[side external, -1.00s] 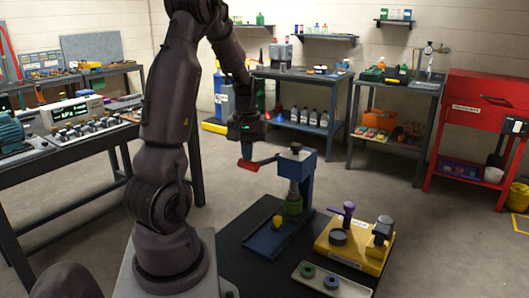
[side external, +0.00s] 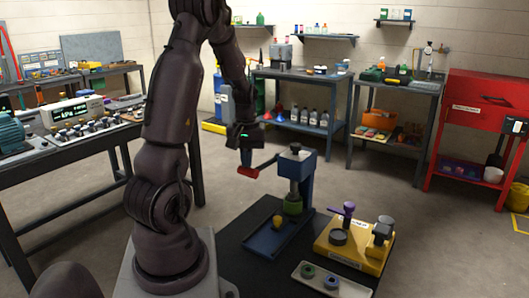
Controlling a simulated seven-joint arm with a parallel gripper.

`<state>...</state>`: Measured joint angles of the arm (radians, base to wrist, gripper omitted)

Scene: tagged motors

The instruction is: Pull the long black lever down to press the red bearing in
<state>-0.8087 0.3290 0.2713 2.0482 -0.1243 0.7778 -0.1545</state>
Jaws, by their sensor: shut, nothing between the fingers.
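The blue arbor press (side external: 305,172) stands on the black mat (side external: 235,262). Its dark lever (side external: 267,162) slopes down to the left and ends in a red grip (side external: 248,171). My gripper (side external: 246,163) is shut and points down, its fingertips at the top of the red grip; it seems to touch it, not hold it. A green round part (side external: 293,205) sits under the ram, and a yellow knob-like part (side external: 277,221) is in front of it on the press base. I cannot make out a red bearing.
Right of the press is a yellow fixture (side external: 350,245) with a purple handle (side external: 345,210). Benches and a red cabinet (side external: 490,125) stand farther back.

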